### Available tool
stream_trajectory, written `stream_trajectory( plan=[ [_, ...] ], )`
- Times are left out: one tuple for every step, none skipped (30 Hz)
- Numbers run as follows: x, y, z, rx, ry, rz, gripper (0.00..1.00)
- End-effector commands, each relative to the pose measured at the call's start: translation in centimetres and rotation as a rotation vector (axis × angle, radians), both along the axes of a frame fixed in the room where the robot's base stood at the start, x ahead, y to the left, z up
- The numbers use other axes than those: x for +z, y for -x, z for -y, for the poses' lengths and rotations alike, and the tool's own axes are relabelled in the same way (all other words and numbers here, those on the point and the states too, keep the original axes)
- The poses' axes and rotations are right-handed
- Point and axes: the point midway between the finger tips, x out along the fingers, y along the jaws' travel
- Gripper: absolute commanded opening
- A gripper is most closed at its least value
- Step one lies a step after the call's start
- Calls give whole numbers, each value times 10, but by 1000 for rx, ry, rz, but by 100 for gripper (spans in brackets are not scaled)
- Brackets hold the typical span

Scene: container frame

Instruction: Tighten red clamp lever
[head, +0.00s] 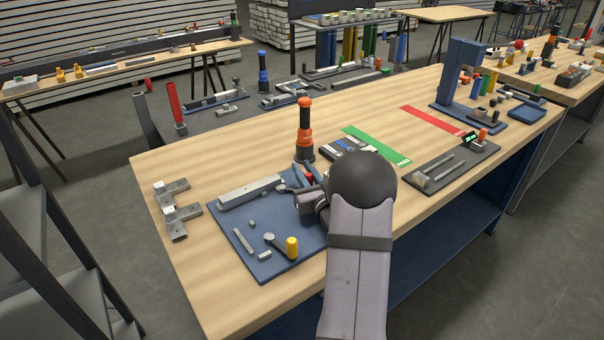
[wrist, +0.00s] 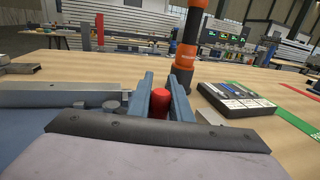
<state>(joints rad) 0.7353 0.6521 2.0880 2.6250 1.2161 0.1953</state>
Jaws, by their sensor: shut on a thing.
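The red clamp lever (wrist: 159,103) shows as a short red grip between the two blue fingers of my gripper (wrist: 160,95) in the wrist view. My gripper is shut on it, with a finger on each side. In the head view my gripper (head: 309,186) is over the right rear part of the blue fixture plate (head: 304,238). My arm hides much of the lever and its base there. A grey metal bar (head: 250,190) lies along the plate's rear edge, left of my gripper; it also shows in the wrist view (wrist: 60,95).
An orange-and-black tool (head: 304,130) stands upright just behind my gripper. A yellow-handled lever (head: 291,247) and small metal pieces lie on the plate's front. A dark box (head: 345,148) and a grey tray (head: 465,172) are to the right. Metal brackets (head: 172,212) lie left on the bench.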

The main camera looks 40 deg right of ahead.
Motion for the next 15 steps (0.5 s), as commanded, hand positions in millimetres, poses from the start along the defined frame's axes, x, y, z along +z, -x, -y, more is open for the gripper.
stream_trajectory(
  plan=[
    [0, 1, -2, -22, 4, 7, 0],
    [0, 1, -2, -35, 5, 7, 0],
    [0, 3, -2, -50, 4, 7, 0],
    [1, 3, -2, -62, 4, 7, 0],
    [1, 4, -2, -70, 4, 6, 0],
    [1, 5, -1, -79, 3, 5, 0],
    [1, 6, -2, -83, 3, 5, 0],
    [2, 6, -2, -86, 3, 4, 0],
    [2, 6, -1, -89, 3, 4, 0],
    [2, 6, -1, -89, 3, 4, 0],
    [2, 6, -1, -90, 3, 4, 0],
    [2, 6, -1, -89, 3, 4, 0],
    [2, 6, -1, -89, 3, 4, 0],
    [2, 6, -1, -89, 3, 4, 0],
    [2, 6, -1, -89, 3, 3, 0]
  ],
)
